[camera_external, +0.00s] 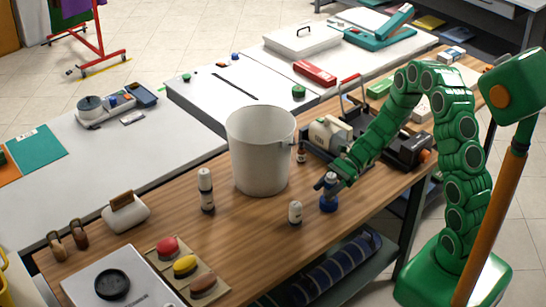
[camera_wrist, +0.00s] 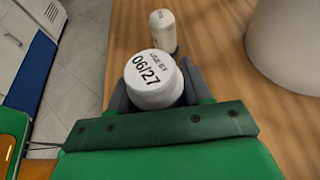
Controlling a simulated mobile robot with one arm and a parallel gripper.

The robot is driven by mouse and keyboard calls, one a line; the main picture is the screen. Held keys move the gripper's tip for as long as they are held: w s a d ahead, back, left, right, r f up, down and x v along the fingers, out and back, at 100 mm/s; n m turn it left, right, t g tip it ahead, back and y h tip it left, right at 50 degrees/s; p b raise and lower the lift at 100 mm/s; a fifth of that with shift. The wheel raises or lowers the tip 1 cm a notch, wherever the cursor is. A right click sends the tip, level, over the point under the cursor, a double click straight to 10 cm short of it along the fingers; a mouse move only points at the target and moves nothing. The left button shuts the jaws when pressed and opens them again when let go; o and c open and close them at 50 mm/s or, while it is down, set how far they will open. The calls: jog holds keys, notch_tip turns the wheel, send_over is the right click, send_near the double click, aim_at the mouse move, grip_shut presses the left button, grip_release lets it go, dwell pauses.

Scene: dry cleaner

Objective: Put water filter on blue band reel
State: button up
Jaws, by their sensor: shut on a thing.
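My gripper (camera_external: 329,184) is low over the wooden table's right front part. It is shut on a round white-topped thing marked "USE BY 06/27" (camera_wrist: 153,80), which looks like the water filter. Its lower body is hidden in the wrist view. In the external view a small dark-blue round thing (camera_external: 328,205) shows right under the fingers. I cannot tell whether it is the held thing's lower part or a separate blue band reel. A small white bottle-like thing (camera_external: 295,212) stands upright to the left; it also shows beyond the fingers in the wrist view (camera_wrist: 163,32).
A large white bucket (camera_external: 258,150) stands left of my gripper. A white-and-black bottle (camera_external: 206,189) stands farther left, and a small brown bottle (camera_external: 301,155) is behind. A beige-and-dark machine (camera_external: 328,135) stands beyond my gripper. Red, yellow and brown knobs (camera_external: 185,265) lie at the front left.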

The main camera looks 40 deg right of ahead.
jog(key=shift+f, duration=0.45)
jog(key=shift+f, duration=0.15)
jog(key=o, duration=1.1)
